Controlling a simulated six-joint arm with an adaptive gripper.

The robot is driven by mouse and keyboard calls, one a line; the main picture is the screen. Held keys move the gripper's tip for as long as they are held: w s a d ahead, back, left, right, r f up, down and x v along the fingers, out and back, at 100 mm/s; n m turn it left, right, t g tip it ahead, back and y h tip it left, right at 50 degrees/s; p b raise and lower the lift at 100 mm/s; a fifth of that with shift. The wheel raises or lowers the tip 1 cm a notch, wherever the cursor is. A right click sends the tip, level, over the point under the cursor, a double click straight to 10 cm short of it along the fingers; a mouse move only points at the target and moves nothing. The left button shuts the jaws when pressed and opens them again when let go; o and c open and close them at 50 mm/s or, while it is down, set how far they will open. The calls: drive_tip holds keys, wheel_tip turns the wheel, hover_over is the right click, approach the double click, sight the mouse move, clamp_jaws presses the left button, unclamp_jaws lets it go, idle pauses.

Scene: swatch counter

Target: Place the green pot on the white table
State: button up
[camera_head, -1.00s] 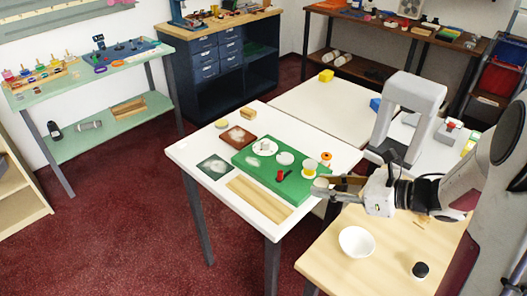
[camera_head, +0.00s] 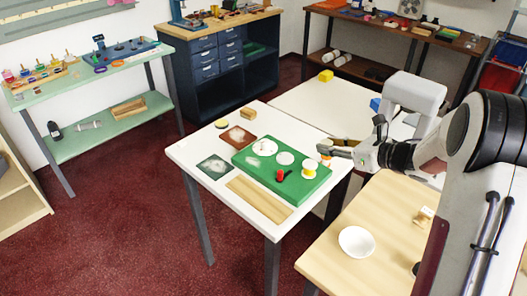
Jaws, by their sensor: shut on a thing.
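My gripper (camera_head: 325,147) is above the far right part of the white table (camera_head: 290,123), by the right corner of the green board (camera_head: 283,189). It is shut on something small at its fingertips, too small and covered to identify. I cannot make out a separate green pot anywhere; whether it is the held thing is not clear. On the board are a red pot (camera_head: 279,175), a yellow pot (camera_head: 309,165) on a white disc, and more white discs (camera_head: 284,158). An orange-and-white item (camera_head: 326,161) sits just below my gripper, partly hidden.
A dark swatch (camera_head: 214,166), a brown-red swatch (camera_head: 237,137), a wooden strip (camera_head: 258,197) and a wooden block (camera_head: 248,113) are also on the white table. A white bowl (camera_head: 356,241) stands on the wooden table (camera_head: 335,270). The white table's far edge has free room.

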drive_tip(key=w+d+m+t+h, duration=0.1)
drive_tip(key=w+m+t+h, duration=0.2)
drive_tip(key=w, duration=1.3)
drive_tip(key=g, duration=0.1)
hover_over(318, 156)
drive_tip(key=shift+f+m, duration=0.3)
drive_tip(key=shift+f, duration=1.7)
drive_tip(key=shift+f, duration=3.1)
drive_tip(key=shift+f, duration=1.9)
drive_tip(key=shift+f, duration=0.1)
drive_tip(key=o, duration=1.2)
